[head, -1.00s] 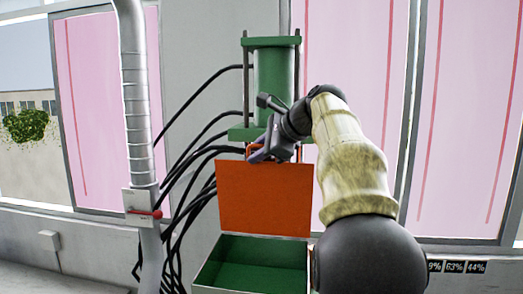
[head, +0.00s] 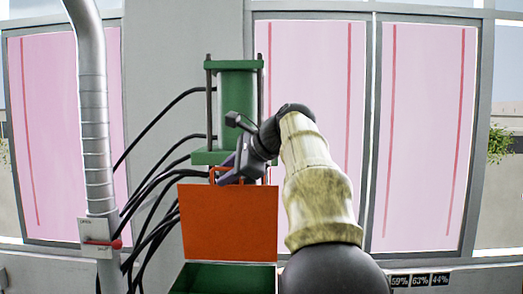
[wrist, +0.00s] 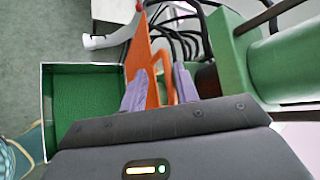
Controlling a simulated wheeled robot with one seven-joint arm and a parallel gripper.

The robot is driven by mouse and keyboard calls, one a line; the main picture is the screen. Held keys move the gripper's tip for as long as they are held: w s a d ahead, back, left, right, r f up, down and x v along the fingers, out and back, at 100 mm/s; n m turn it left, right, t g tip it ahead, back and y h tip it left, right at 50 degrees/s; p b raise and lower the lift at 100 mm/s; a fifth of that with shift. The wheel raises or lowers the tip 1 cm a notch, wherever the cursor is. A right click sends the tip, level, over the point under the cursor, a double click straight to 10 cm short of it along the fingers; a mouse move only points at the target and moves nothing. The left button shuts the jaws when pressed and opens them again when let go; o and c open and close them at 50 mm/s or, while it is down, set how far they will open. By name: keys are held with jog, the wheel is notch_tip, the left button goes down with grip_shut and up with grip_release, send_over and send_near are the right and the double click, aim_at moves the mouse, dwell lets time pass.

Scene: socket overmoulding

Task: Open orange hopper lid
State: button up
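The orange hopper lid (head: 229,222) stands upright at the back of the hopper box, its handle (head: 212,174) at the top edge. The hopper box (head: 222,278) is open and green inside; in the wrist view its green interior (wrist: 85,100) shows at the left. My gripper (head: 230,174) is at the lid's top edge by the handle. In the wrist view, the two purple fingers of my gripper (wrist: 160,80) are apart, with the lid (wrist: 141,58) and part of its handle (wrist: 167,62) showing between and beyond them. Contact with the handle cannot be told.
A green cylinder machine (head: 238,100) stands behind the lid, close to my gripper. Black hoses (head: 150,205) hang to its left. A grey metal pipe (head: 96,150) with a red-handled valve (head: 103,243) stands further left. Pink-covered windows line the wall behind.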

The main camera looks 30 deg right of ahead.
jog(key=v, duration=1.5)
jog(key=shift+s+p, duration=0.15)
jog(key=shift+p, duration=0.2)
